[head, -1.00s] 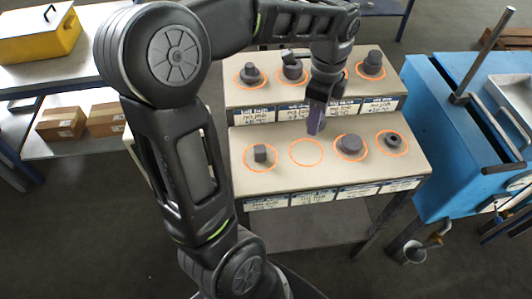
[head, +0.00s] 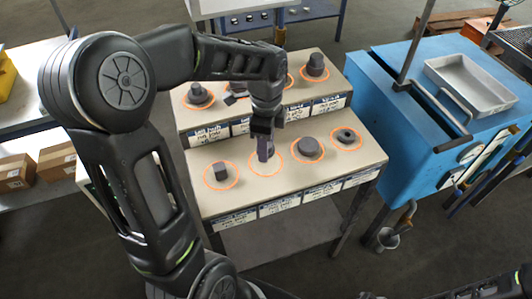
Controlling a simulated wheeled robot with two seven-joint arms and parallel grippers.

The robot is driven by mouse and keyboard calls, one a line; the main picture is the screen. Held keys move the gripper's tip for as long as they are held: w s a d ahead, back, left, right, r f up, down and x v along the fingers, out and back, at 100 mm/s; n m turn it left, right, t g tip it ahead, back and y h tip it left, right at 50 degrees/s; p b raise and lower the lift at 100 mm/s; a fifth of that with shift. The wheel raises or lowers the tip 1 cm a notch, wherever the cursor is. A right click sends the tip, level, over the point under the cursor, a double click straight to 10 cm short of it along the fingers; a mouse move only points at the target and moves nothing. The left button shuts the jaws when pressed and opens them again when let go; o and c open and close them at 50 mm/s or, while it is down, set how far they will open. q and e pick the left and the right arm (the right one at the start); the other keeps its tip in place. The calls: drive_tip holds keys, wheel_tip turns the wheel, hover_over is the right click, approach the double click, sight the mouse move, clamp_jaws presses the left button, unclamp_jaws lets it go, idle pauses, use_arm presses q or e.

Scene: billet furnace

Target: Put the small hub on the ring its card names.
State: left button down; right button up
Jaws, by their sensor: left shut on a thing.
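My left gripper (head: 264,148) reaches down over the front row of the two-step stand. It is shut on a small grey-violet piece (head: 265,155), taken to be the small hub; the fingers hide much of its shape. The piece is upright at an orange ring (head: 280,169) with no other part in it, second from left in the front row. I cannot tell whether it touches the surface. Cards (head: 280,204) line the front edges of both steps; their writing is too small to read surely. My right gripper is not in view.
Other front rings hold a grey block (head: 221,174), a wide hub (head: 307,147) and a low hub (head: 346,135). The back step holds more parts, such as a stepped hub (head: 316,64); my forearm hides some. A blue cabinet (head: 420,130) stands close on the right.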

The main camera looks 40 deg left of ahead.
use_arm(q)
drive_tip(key=shift+f, duration=1.8)
drive_tip(key=shift+f, duration=0.15)
drive_tip(key=c, duration=0.7)
unclamp_jaws()
drive_tip(key=shift+c, duration=0.2)
wheel_tip(320, 180, up, 12)
drive_tip(key=shift+r, duration=0.15)
